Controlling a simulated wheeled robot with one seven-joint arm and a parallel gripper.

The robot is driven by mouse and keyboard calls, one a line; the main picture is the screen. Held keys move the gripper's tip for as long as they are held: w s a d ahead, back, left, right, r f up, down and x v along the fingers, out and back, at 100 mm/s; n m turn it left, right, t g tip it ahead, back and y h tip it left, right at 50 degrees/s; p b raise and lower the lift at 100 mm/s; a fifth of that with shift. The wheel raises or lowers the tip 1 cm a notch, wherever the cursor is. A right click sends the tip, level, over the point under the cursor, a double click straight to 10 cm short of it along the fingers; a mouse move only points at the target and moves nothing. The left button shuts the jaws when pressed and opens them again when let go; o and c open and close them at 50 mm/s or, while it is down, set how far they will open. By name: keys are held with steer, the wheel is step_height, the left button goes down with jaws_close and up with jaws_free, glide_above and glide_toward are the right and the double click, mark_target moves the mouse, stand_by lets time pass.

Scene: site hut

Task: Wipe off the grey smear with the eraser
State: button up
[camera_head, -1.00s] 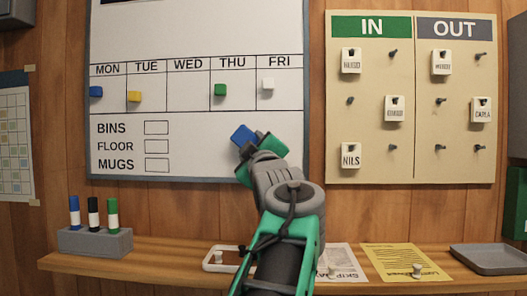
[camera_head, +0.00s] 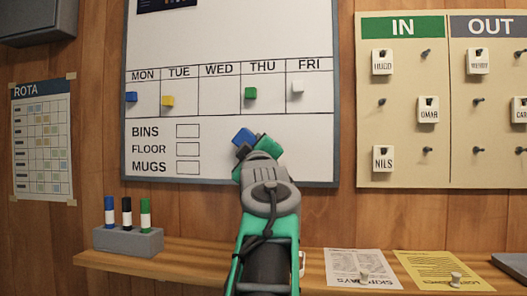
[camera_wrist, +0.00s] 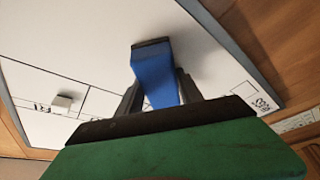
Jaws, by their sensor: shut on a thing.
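The eraser (camera_head: 243,136) is a blue block held between the jaws of my gripper (camera_head: 246,147), in front of the lower part of the whiteboard (camera_head: 225,120), below the THU column. In the wrist view the blue eraser (camera_wrist: 155,75) stands out beyond the fingers of my gripper (camera_wrist: 160,92), with its dark end toward the white board surface. I cannot tell whether it touches the board. No grey smear is discernible in either view; my gripper and arm hide part of the board.
Coloured magnets, such as the green one (camera_head: 250,93), sit on the weekday row. A pen holder (camera_head: 128,240) and papers (camera_head: 361,268) lie on the shelf (camera_head: 190,258) below. The IN/OUT tag board (camera_head: 440,170) hangs to the right.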

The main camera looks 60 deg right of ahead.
steer(key=shift+w+f, duration=0.1)
steer(key=shift+w, duration=0.15)
steer(key=shift+a, duration=0.1)
steer(key=s+a+b, duration=0.2)
steer(key=a+b, duration=0.1)
steer(key=a, duration=0.2)
steer(key=shift+s+a, duration=0.25)
steer(key=shift+a, duration=0.1)
steer(key=shift+s+a, duration=0.3)
steer(key=shift+a, duration=0.35)
steer(key=shift+s+a, duration=0.3)
steer(key=shift+a, duration=0.3)
